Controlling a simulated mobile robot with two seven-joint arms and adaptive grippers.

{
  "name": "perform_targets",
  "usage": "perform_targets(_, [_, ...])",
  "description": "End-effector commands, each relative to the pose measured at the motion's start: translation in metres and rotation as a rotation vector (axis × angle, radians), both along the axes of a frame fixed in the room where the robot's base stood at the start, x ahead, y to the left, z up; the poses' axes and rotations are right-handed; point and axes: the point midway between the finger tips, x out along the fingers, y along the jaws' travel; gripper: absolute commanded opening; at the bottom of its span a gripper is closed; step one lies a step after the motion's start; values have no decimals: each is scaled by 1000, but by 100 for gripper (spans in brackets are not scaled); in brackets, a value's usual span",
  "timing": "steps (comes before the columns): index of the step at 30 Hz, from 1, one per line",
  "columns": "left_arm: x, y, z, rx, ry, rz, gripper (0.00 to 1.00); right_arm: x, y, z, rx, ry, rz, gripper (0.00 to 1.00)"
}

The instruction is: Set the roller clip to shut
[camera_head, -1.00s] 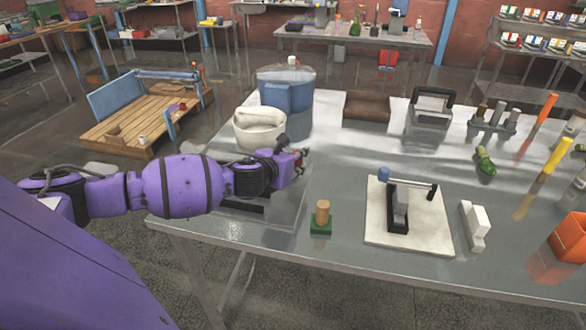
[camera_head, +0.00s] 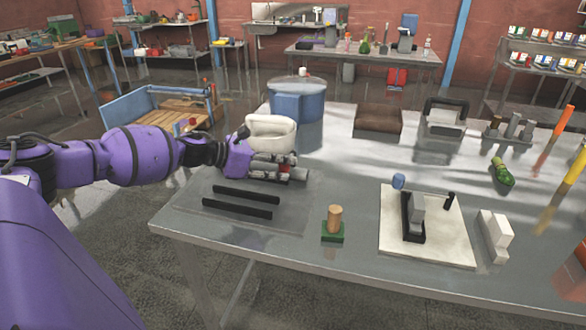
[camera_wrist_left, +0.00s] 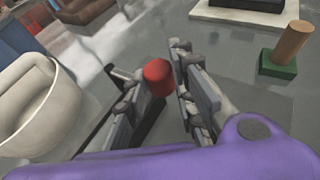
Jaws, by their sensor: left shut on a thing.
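My left gripper (camera_head: 289,170) is over the far edge of the clear mat, beside the white tub. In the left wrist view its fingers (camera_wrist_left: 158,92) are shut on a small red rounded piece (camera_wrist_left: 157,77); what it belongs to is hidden. On a white board (camera_head: 448,242) at the right stands a black holder (camera_head: 413,237) with a grey upright block (camera_head: 416,212). A blue knob (camera_head: 398,181) and a small black post (camera_head: 449,201) are at its back. I cannot tell which part is the roller clip. My right gripper is not in view.
Two black bars (camera_head: 237,207) lie on the clear mat (camera_head: 290,212). A white tub (camera_head: 271,135) and a blue bin (camera_head: 298,103) stand behind the gripper. A wooden peg on a green base (camera_head: 333,236) stands right of the mat. A white block (camera_head: 496,228) is beside the board.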

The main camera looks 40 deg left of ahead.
Motion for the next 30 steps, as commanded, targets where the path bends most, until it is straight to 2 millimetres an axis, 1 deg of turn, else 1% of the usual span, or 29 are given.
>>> perform_targets(1, [1,6,1,4,-7,-5,0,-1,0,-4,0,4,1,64])
perform_targets(6, [-2,13,3,4,-10,-35,0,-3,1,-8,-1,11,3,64])
perform_targets(20, [-3,16,6,5,-12,-41,0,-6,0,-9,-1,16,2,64])
perform_targets(21, [-3,16,6,5,-12,-41,28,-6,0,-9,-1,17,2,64])
perform_targets(24, [-3,16,5,5,-10,-42,40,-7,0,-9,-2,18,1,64])
perform_targets(30, [-4,14,3,2,-6,-46,40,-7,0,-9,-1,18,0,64])
